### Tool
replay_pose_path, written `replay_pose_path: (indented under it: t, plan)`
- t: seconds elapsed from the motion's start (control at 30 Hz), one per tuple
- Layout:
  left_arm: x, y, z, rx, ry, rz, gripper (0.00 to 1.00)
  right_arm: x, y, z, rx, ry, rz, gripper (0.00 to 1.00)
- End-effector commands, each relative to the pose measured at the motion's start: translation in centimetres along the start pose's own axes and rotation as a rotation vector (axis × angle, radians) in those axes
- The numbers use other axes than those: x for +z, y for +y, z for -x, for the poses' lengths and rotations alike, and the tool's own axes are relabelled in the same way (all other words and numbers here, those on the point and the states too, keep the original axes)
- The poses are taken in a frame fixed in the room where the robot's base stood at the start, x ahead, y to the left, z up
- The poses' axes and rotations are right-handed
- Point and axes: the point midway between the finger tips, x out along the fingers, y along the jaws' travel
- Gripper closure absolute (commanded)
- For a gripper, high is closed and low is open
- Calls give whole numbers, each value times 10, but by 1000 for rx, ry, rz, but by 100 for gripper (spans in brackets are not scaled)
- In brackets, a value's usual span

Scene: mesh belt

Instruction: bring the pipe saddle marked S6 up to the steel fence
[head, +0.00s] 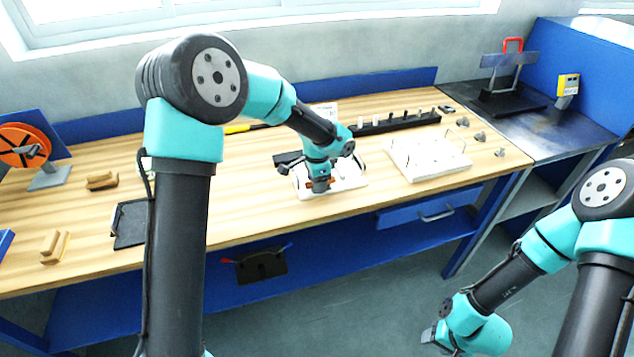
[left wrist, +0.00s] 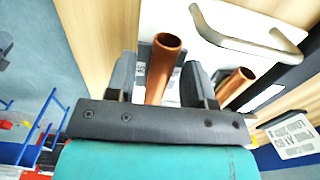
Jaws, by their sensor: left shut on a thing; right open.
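My left gripper (head: 320,188) is low over a white plate (head: 350,182) on the bench. In the left wrist view my left gripper (left wrist: 161,85) has its two dark fingers around a copper-coloured pipe piece (left wrist: 163,65). A second copper piece (left wrist: 236,86) stands right of the fingers. My right gripper (head: 432,334) is open, below the bench front.
A black rack (head: 395,123) stands behind. Wooden blocks (head: 102,181) and a dark tray (head: 131,224) are on the left. Bare bench lies between.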

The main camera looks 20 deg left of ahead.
Motion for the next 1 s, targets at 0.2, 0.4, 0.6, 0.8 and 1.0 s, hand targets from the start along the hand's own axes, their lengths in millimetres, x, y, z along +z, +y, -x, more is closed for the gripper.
replay_pose_path:
  t: [0.2,0.4,0.6,0.8,1.0]
  plan:
    - [-2,-6,-2,0,-1,0,85,0,0,0,0,0,0,49]
    - [-4,-12,-4,0,0,0,85,0,0,0,0,0,0,49]
    - [-5,-18,-6,0,0,1,85,0,0,0,0,0,0,49]
    - [-6,-20,-6,0,0,0,85,0,0,0,0,0,0,49]
    - [-6,-20,-6,0,0,0,85,0,0,0,0,0,0,49]
